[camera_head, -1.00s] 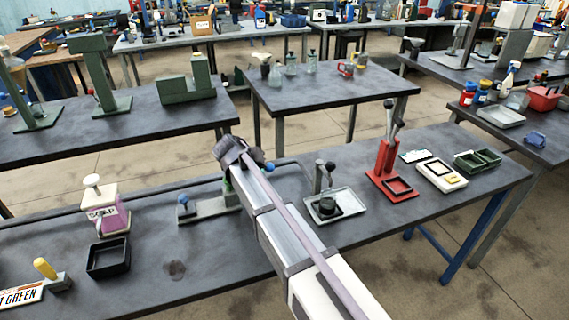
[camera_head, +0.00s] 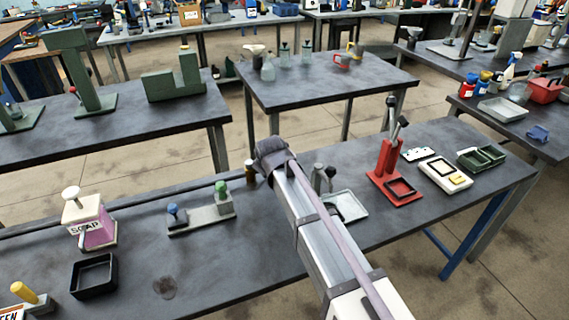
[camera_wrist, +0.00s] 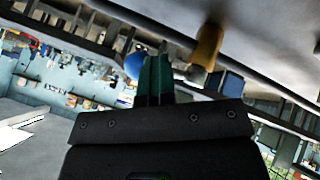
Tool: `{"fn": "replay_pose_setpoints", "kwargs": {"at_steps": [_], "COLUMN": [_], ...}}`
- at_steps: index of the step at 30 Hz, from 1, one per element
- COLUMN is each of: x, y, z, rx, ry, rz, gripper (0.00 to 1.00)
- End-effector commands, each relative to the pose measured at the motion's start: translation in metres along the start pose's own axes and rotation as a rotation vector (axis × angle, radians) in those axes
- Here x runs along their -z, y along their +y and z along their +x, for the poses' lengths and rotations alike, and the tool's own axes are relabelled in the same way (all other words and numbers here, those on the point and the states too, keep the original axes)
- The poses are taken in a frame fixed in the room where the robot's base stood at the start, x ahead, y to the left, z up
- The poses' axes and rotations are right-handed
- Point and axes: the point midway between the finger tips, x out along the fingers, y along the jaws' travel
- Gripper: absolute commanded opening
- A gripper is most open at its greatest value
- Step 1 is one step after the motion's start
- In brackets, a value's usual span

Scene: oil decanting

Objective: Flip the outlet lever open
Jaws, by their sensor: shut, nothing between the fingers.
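In the head view my gripper's dark wrist (camera_head: 272,152) is above the far edge of the near bench; its fingertips are hidden there. In the wrist view the dark green fingers (camera_wrist: 158,78) are together, with nothing seen between them. A blue rounded thing (camera_wrist: 134,66) shows behind them, and an orange-brown knob-like thing (camera_wrist: 208,46) is to their right, apart from them. A grey post with a dark knob (camera_head: 330,173) stands by a pale tray (camera_head: 350,206), partly hidden by my arm. I cannot tell which part is the outlet lever.
A grey fixture (camera_head: 203,216) with blue and green knobs stands left of my arm. A red stand (camera_head: 385,165) with black-knobbed handles is to the right. A soap dispenser (camera_head: 90,222) and black tray (camera_head: 94,276) are at the left.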

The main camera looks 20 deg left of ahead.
Motion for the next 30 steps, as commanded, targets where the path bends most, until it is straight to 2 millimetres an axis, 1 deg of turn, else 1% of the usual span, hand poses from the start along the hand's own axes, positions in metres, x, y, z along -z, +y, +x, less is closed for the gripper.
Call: {"fn": "replay_pose_setpoints", "kwargs": {"at_steps": [12, 30], "x": [0.006, 0.005], "y": [0.008, 0.012], "z": [0.008, 0.01], "rx": [0.001, -0.004], "ry": [-0.001, -0.002], "rz": [-0.003, -0.002], "gripper": [0.0, 0.0]}}
